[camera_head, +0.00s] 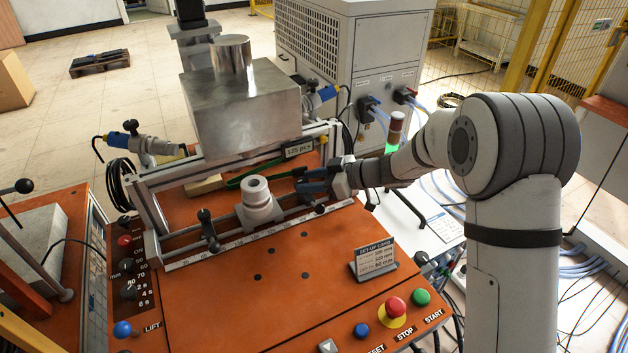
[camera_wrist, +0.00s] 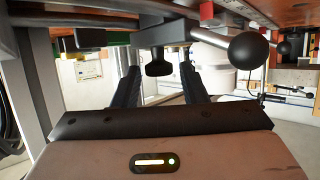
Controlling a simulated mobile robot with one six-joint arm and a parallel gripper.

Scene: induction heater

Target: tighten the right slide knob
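In the wrist view, a dark knob (camera_wrist: 158,66) hangs from a dark block on the rail, in line with the gap between my fingers. It appears to be the right slide knob. My gripper (camera_wrist: 160,78) is open, with a visible gap on each side of the knob; I cannot tell whether the tips reach around it. In the head view, my gripper (camera_head: 298,181) comes from the right, low over the front rail at its right part. The knob is not clear there, hidden by or merging with my gripper.
A black ball on a metal rod (camera_wrist: 248,50) is close right of my fingers in the wrist view. In the head view, a pale cylindrical fixture (camera_head: 258,200) stands left of my gripper, and a metal block (camera_head: 243,110) hangs behind. The set-up card (camera_head: 373,260) stands in front.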

